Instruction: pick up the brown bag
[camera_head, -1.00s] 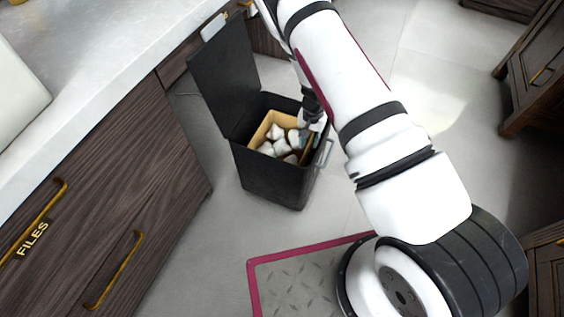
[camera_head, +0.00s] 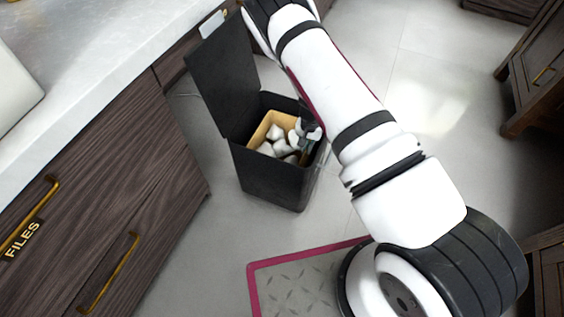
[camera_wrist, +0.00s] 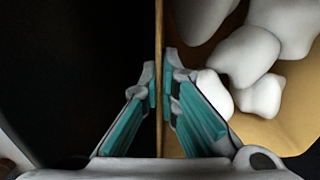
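The brown bag (camera_head: 258,131) stands open inside a black bin and holds several white lumpy pieces (camera_head: 279,146). My gripper (camera_head: 303,143) reaches down into the bin at the bag's right side. In the wrist view, my gripper (camera_wrist: 159,72) has one teal-padded finger on each side of the bag's thin upright wall (camera_wrist: 158,28). The fingers are drawn in close against that wall and look shut on it. White pieces (camera_wrist: 250,55) lie inside the bag, close to the right finger. The bag's lower part is hidden by the bin.
The black bin (camera_head: 268,182) stands on the grey floor with its lid (camera_head: 222,82) raised at the left. A dark wood cabinet (camera_head: 110,190) with a pale counter is at the left. A red-edged mat (camera_head: 252,290) lies in front.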

